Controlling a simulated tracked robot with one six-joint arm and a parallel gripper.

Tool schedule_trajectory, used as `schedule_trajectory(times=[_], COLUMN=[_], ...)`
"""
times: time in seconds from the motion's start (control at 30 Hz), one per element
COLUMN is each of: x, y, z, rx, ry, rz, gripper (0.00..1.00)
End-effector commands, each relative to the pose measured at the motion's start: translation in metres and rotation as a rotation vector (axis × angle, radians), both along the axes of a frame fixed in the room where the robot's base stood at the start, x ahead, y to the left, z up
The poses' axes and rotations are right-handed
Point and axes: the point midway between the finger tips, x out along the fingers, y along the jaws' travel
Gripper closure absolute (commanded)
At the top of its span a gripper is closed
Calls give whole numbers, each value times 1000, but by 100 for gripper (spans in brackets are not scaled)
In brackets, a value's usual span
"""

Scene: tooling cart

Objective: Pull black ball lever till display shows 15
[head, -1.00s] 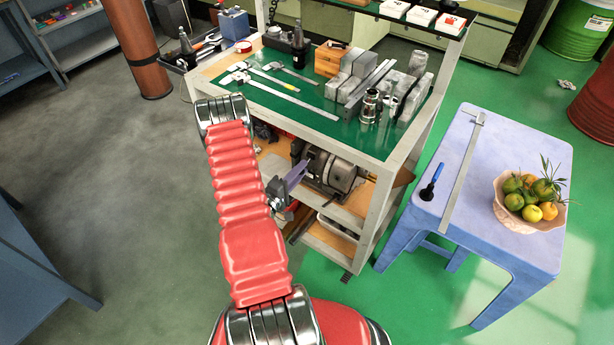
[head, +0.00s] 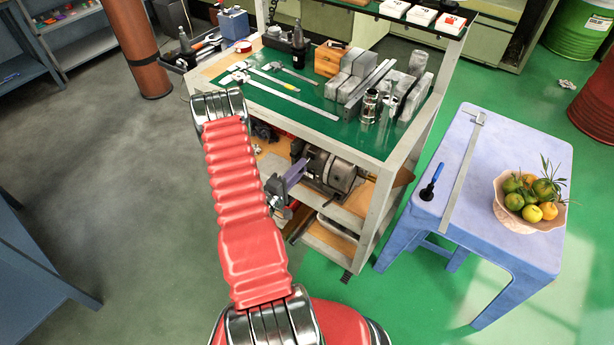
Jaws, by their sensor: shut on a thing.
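My gripper (head: 292,176) is at the middle shelf of the cart, partly behind my red arm. Its purple-grey fingers point at the left side of a grey machine with a round drum (head: 338,174). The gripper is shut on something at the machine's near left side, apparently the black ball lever. The ball itself is hidden or too small to make out. No display or number can be read in this view.
The cart's green top (head: 305,118) holds calipers, metal blocks and a wooden box (head: 329,60). Its pale corner post (head: 378,210) stands right of the machine. A lilac table (head: 478,225) with a fruit bowl (head: 527,213) is at right. Floor at left is clear.

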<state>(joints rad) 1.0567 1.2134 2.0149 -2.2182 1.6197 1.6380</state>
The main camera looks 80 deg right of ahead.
Motion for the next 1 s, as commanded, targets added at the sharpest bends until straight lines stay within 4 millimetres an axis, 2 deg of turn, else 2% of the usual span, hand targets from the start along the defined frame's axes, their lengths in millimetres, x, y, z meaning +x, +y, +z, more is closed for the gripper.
schedule_trajectory(times=[0.33,0.73,1.0], x=[2,2,0], y=[-2,-2,-5], z=[16,19,32], rx=[-8,-8,-8], ry=[-1,-1,-2], rz=[3,3,3], gripper=[100,100,100])
